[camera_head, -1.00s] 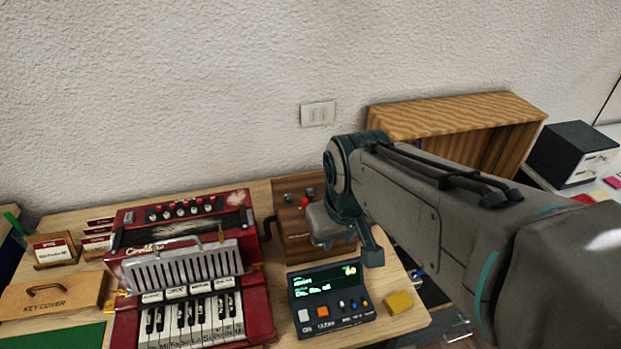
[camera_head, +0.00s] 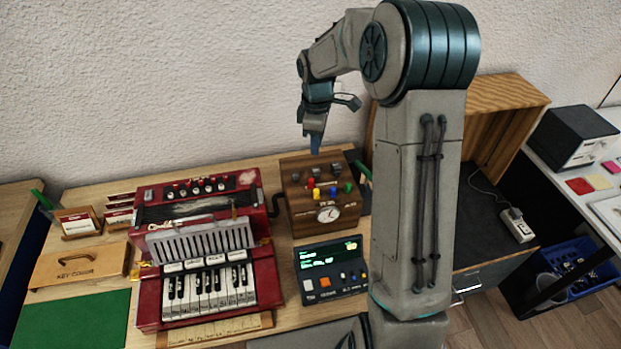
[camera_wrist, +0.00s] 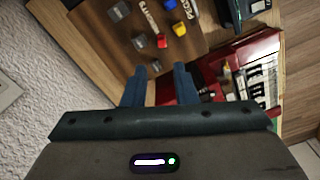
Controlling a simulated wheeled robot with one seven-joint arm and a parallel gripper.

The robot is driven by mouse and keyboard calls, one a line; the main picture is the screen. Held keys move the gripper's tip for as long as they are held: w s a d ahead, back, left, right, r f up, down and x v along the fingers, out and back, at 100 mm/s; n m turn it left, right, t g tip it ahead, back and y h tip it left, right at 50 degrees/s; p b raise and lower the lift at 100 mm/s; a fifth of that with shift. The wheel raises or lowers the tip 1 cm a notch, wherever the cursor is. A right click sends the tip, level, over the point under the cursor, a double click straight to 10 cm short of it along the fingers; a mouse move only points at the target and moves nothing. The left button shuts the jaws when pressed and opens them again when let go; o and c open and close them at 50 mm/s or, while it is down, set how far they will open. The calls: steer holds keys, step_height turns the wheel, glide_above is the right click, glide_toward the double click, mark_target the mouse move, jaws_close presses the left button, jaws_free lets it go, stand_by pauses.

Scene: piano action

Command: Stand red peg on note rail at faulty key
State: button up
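The red peg (camera_head: 310,183) stands on the brown wooden peg box (camera_head: 292,205) at the back of the desk. In the wrist view the red peg (camera_wrist: 180,29) stands beside a yellow one. My gripper (camera_head: 316,146) points down above the back of the box. Its two fingers (camera_wrist: 160,86) are apart with nothing between them, clear of the pegs. The red keyboard instrument (camera_head: 148,300) stands left of the box. A wooden strip with small markings (camera_head: 225,329), perhaps the note rail, lies before its keys. I cannot tell which key is faulty.
A dark tester with a green-lit screen (camera_head: 330,265) sits right of the keys. A wooden key cover (camera_head: 80,265) and a green mat (camera_head: 75,320) lie at left. Blue, yellow and green pegs crowd the red one. The wall is close behind the box.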

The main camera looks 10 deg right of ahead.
steer(key=b, duration=0.6)
glide_above(311, 180)
steer(key=d, duration=0.1)
step_height(311, 180, down, 9)
steer(key=shift+r, duration=0.1)
steer(key=f+b, duration=0.2)
steer(key=f, duration=0.1)
steer(key=a+f+b, duration=0.1)
steer(key=f+b, duration=0.1)
steer(key=shift+f, duration=0.15)
jaws_close()
